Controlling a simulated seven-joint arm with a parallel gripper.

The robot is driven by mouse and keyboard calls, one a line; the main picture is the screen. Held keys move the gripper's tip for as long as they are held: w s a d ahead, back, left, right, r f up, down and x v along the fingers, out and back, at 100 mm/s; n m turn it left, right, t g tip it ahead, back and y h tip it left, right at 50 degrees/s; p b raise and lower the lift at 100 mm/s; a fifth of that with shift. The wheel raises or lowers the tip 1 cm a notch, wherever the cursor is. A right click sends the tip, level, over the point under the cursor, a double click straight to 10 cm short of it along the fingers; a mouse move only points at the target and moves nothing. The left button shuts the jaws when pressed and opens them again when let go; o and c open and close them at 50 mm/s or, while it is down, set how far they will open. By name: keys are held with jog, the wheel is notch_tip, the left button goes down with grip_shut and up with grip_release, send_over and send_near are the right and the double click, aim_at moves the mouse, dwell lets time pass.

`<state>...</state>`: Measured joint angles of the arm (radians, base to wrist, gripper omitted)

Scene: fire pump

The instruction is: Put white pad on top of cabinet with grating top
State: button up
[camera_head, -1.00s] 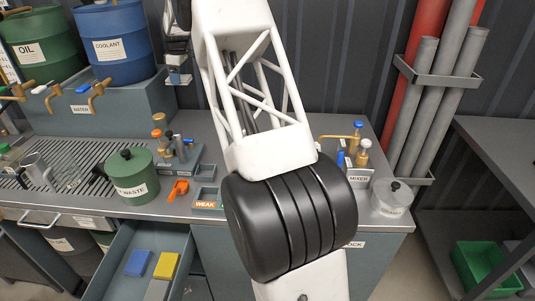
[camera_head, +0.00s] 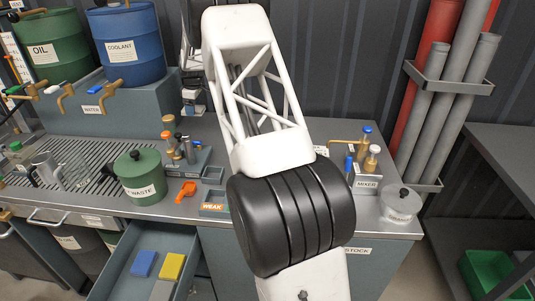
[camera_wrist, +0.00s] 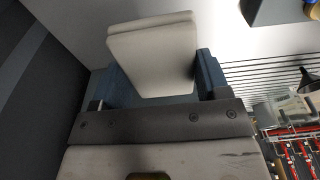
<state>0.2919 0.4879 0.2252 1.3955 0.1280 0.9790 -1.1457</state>
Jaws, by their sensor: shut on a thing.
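In the wrist view, my gripper (camera_wrist: 160,85) has its two blue-grey fingers shut on the white pad (camera_wrist: 153,55), a flat pale block between them. In the head view, the wrist end of my arm (camera_head: 189,85) shows small at the back of the bench, left of my white lattice link; the link hides part of it. The cabinet with the grating top (camera_head: 97,160) is on the left of the head view. Its slats also show at the right of the wrist view (camera_wrist: 270,75). The pad is held apart from the grating.
Oil (camera_head: 52,45) and coolant (camera_head: 125,45) drums stand behind. An open drawer (camera_head: 140,235) holds blue and yellow blocks. The grating's middle has some bare room.

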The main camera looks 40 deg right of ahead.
jog(key=shift+f, duration=0.1)
send_over(197, 133)
jog(key=shift+d+f, duration=0.2)
jog(key=shift+f, duration=2.8)
jog(key=shift+f, duration=1.9)
jog(key=shift+f, duration=0.15)
jog(key=o, duration=0.9)
jog(key=shift+r, duration=0.2)
jog(key=r, duration=0.8)
jog(key=s+d+r, duration=0.1)
jog(key=r, duration=0.3)
